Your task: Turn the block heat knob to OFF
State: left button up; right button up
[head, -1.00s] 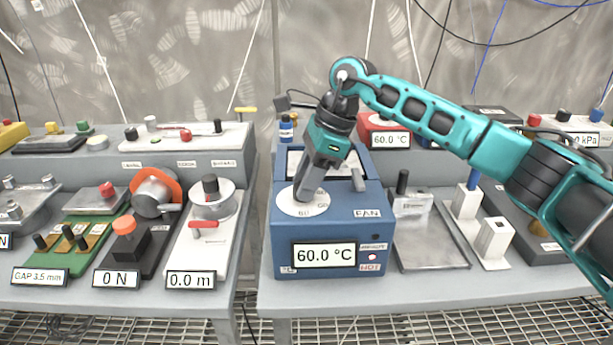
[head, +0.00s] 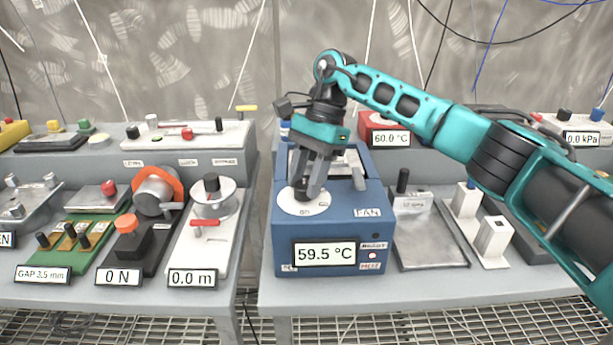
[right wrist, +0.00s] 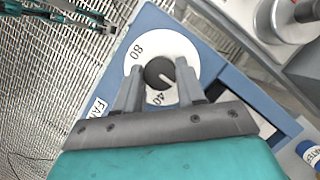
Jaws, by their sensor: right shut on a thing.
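The block heat knob (right wrist: 160,72) is a dark round knob on a white dial (right wrist: 186,45) on top of the blue heater box (head: 340,230). In the right wrist view the dial shows 80 and 40; the knob's white mark points toward the lower right, beside the 40. The label at the mark is hidden by my finger. My right gripper (head: 306,190) points down over the dial and is shut on the knob, one finger on each side. The box's display (head: 325,254) reads 59.5 °C. My left gripper is not seen in the head view.
A FAN label (head: 367,212) and a small grey lever (head: 358,178) are on the box right of the dial. A metal tray (head: 432,240) stands to the right. A white fixture with a red lever (head: 206,222) stands to the left across a bench gap.

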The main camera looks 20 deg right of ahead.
jog(key=shift+r, duration=0.1)
dwell(0.3)
jog(key=o, duration=1)
jog(key=shift+o, duration=0.2)
jog(key=p+v, duration=0.1)
jog(key=v, duration=1.1)
jog(key=shift+r, duration=0.35)
jog(key=shift+w+d, duration=0.1)
jog(key=shift+w, duration=0.05)
